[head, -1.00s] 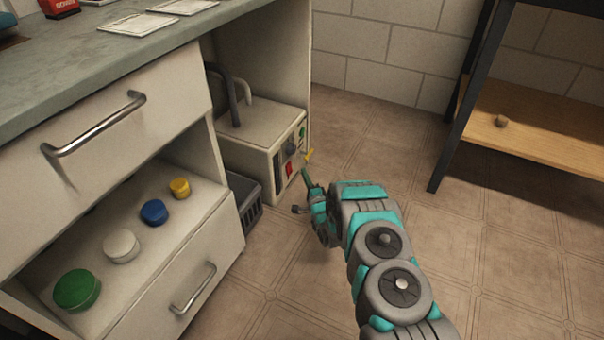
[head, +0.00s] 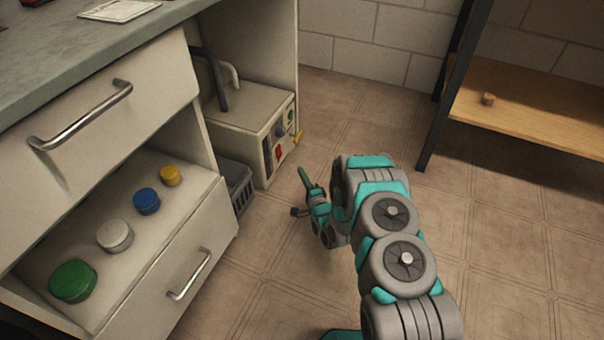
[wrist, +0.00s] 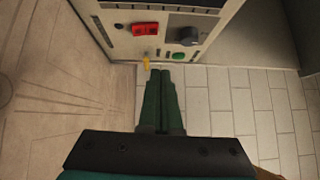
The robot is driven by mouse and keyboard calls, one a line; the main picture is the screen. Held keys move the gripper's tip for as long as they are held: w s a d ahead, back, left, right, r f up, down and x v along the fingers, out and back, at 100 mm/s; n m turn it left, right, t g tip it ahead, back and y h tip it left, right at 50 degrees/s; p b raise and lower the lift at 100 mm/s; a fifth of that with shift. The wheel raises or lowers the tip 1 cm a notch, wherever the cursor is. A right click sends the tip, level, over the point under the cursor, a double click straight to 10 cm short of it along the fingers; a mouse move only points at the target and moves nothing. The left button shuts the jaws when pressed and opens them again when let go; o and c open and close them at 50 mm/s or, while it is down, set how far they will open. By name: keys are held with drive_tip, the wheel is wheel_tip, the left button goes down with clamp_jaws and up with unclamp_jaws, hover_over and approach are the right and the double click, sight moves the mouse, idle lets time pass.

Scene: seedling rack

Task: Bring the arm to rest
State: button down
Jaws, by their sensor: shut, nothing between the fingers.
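My gripper (head: 304,177) is at the end of my grey and teal arm, in front of the cream control box (head: 243,108) under the counter. Its fingers are shut with nothing between them. In the head view it is apart from the box, over the floor. In the wrist view the two green fingers (wrist: 164,75) lie together and point toward the box's panel, which has a red switch (wrist: 145,29), a dark knob (wrist: 188,36), a green button (wrist: 178,57) and a yellow lever (wrist: 147,62).
An open drawer (head: 195,240) at the left holds a green, a white, a blue and a yellow lid-like disc. A dark crate (head: 236,183) sits beside the box. The tiled floor (head: 500,250) is clear.

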drive_tip(key=w+d+r+n+g+h+p, duration=0.3)
drive_tip(key=d+r+n+g, duration=0.15)
drive_tip(key=r, duration=0.65)
drive_tip(key=s+d+r+n+g+h+p, duration=0.1)
drive_tip(key=s+d+r+g+h, duration=0.1)
drive_tip(key=s+d+r, duration=0.4)
drive_tip(key=s+d+r+n+g+h+p, duration=0.1)
drive_tip(key=s+d+r+n+g, duration=0.1)
drive_tip(key=s+r, duration=0.35)
drive_tip(key=s+d+r+n+g+p, duration=0.1)
drive_tip(key=s+r, duration=0.6)
drive_tip(key=s, duration=0.7)
drive_tip(key=s+d+r+n+g+h+p, duration=0.1)
drive_tip(key=s+d+r+n+g+p, duration=0.1)
drive_tip(key=s, duration=1.3)
drive_tip(key=s+d+r+n+g+p, duration=0.2)
drive_tip(key=s+r+g, duration=0.5)
drive_tip(key=s+r, duration=0.4)
drive_tip(key=s+d+n, duration=0.1)
drive_tip(key=s+d, duration=0.1)
drive_tip(key=s, duration=0.2)
drive_tip(key=shift+s+d+r+h, duration=0.15)
drive_tip(key=shift+d+r+h, duration=0.2)
drive_tip(key=shift+d+h, duration=0.05)
